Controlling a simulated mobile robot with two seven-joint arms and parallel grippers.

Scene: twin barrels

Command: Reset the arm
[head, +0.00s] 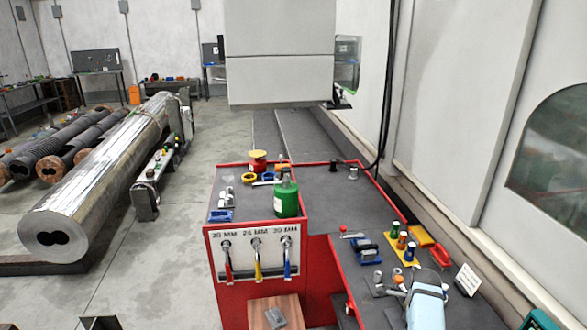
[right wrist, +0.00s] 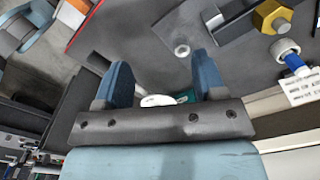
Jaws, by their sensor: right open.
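The task names no object, only my arm. My right arm shows as a light-blue link (head: 428,306) at the lower right of the head view, over the lower right part of the red bench. In the right wrist view my right gripper (right wrist: 158,68) has its two blue fingers spread apart, with grey surface behind them. A small white and green thing shows low between the fingers, partly hidden by the gripper body; I cannot tell what it is. My left gripper is not in view.
The red bench (head: 316,213) carries a green bottle (head: 287,197), a red tin with a yellow top (head: 258,161) and several small parts. A yellow nut (right wrist: 272,16) lies near a white label (right wrist: 301,86).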

